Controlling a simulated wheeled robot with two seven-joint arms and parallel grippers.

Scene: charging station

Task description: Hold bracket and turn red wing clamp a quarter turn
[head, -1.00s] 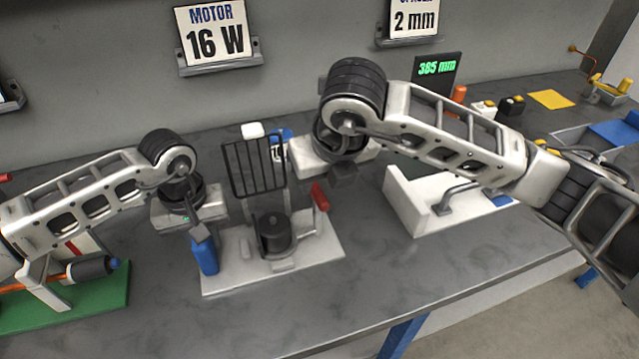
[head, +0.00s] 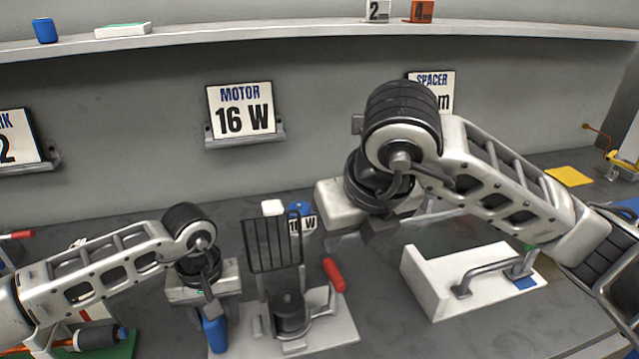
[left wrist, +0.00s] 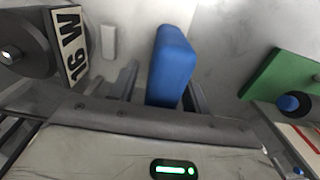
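The red wing clamp (head: 334,275) is a red lever at the right of a pale fixture plate (head: 335,330) carrying a dark round motor (head: 289,312). A blue upright grip (head: 215,336) stands at the plate's left side; I cannot tell which part is called the bracket. My left gripper (head: 211,312) is over the blue grip. In the left wrist view its open fingers flank the blue grip (left wrist: 172,68), with a gap on the left side. My right gripper (head: 383,232) is above and right of the red clamp, apart from it; its finger opening is unclear.
A black wire guard (head: 272,243) stands upright behind the motor. A white tray-like block with a grey handle (head: 435,290) is on the right. A green mat (head: 125,345) lies at far left, and it shows in the left wrist view (left wrist: 282,82). A shelf (head: 330,34) runs above.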

